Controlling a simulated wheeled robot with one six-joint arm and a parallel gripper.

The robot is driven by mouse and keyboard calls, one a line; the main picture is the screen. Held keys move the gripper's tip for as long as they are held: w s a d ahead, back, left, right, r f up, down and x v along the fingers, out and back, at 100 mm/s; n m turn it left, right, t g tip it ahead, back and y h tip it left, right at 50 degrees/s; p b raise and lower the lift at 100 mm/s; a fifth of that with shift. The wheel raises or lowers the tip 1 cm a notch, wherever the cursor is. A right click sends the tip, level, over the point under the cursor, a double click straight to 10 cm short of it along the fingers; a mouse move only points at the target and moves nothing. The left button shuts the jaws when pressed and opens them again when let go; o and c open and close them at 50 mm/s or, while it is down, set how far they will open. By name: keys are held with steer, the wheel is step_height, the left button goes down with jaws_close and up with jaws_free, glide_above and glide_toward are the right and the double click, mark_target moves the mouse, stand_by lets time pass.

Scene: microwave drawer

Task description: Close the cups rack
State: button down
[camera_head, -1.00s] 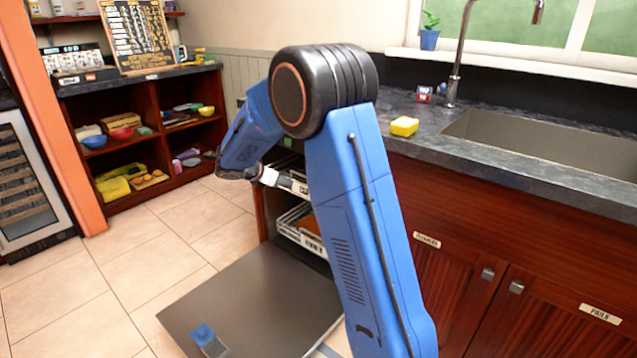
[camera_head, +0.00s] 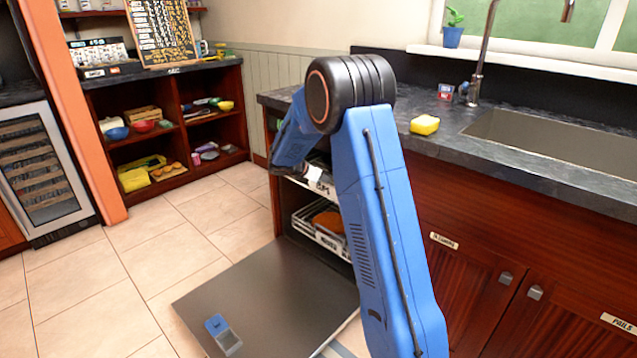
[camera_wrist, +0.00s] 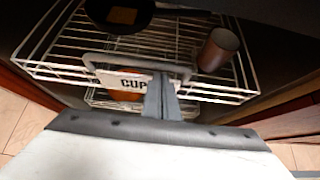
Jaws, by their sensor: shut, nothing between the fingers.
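The cups rack (camera_wrist: 60,71) is a white wire rack in the wrist view, with a grey bar handle and a label reading "CUP" at its front. A dark round bowl or pan and a brown cup (camera_wrist: 219,49) stand on it. My gripper (camera_wrist: 163,84) is shut and empty, its fingertips at the handle and label, partly covering the label; I cannot tell if they touch. In the head view the cups rack's label (camera_head: 318,182) shows at the dishwasher opening, while my arm hides most of the rack and the gripper's fingers.
The dishwasher door (camera_head: 262,295) lies folded down below the racks. A lower rack (camera_head: 318,228) with brown items sits inside, under the cups rack. Counter (camera_head: 420,150) and cabinets stand to the right. The tiled floor at left is free.

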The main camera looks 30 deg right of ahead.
steer(key=shift+d, duration=0.2)
steer(key=shift+w+d+r, duration=0.1)
steer(key=shift+w+d, duration=0.2)
steer(key=shift+d, duration=0.45)
steer(key=shift+w+d, duration=0.35)
steer(key=shift+d, duration=0.35)
steer(key=shift+w+d+r, duration=0.1)
steer(key=shift+w+d, duration=0.2)
steer(key=shift+d, duration=0.55)
steer(key=shift+f, duration=0.1)
steer(key=shift+s+a+f, duration=0.1)
steer(key=shift+a, duration=0.2)
steer(key=a+f+v, duration=0.1)
steer(key=f+v, duration=0.1)
steer(key=v, duration=1)
steer(key=shift+s+a+r, duration=0.15)
steer(key=shift+s+a, duration=0.2)
steer(key=shift+a, duration=0.25)
